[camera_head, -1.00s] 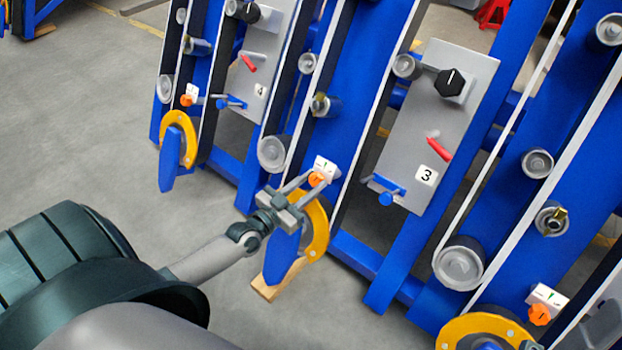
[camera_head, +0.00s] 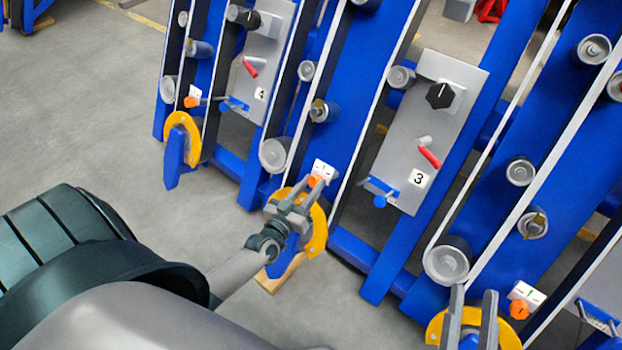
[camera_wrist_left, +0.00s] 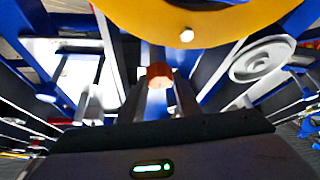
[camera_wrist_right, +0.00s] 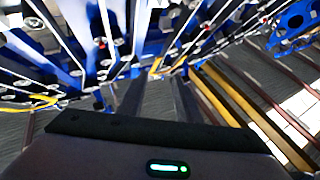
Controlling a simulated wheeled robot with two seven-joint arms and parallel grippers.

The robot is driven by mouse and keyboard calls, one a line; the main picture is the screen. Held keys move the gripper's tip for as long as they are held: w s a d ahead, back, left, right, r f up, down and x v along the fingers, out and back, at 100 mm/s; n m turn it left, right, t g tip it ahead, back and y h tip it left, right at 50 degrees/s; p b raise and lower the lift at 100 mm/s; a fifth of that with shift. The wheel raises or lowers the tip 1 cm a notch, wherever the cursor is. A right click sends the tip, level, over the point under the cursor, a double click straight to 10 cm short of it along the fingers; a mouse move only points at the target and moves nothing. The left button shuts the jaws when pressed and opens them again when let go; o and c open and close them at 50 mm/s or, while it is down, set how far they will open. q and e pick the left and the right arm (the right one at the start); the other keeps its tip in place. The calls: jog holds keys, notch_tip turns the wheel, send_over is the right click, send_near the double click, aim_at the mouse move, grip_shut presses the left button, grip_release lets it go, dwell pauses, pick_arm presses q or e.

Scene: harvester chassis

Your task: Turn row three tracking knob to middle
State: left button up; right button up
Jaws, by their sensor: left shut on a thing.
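A small orange knob (camera_head: 314,181) sits below a white marked plate (camera_head: 323,168), at the lower end of the blue row unit left of the panel with label 3 (camera_head: 419,178). My left gripper (camera_head: 308,184) is at this knob with its fingers around it, above a yellow disc (camera_head: 318,225). In the left wrist view the orange knob (camera_wrist_left: 159,75) shows between the fingers, below the yellow disc. The knob's pointer direction is too small to tell. My right gripper (camera_head: 473,297) is open and empty at the bottom, with its fingers apart.
Another orange knob (camera_head: 519,309) with a white plate is right of my right gripper, and a third (camera_head: 191,101) is at the far left unit. The grey panel (camera_head: 400,140) carries a black knob (camera_head: 440,95), a red lever (camera_head: 429,156) and a blue lever. Bare floor lies left.

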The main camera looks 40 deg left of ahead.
pick_arm(q)
jog(key=o, duration=1.1)
jog(key=shift+c, duration=0.2)
jog(key=shift+s, duration=0.5)
jog(key=s+p, duration=0.2)
jog(key=s, duration=1.4)
jog(key=shift+s+d, duration=0.2)
jog(key=shift+d, duration=0.25)
pick_arm(e)
notch_tip(320, 180, down, 7)
jog(key=w+g+h, duration=0.1)
jog(key=w+g, duration=0.1)
jog(key=g, duration=0.2)
jog(key=shift+w+d+h, duration=0.2)
jog(key=shift+d+h, duration=0.1)
jog(key=shift+d, duration=0.05)
jog(key=shift+f, duration=0.15)
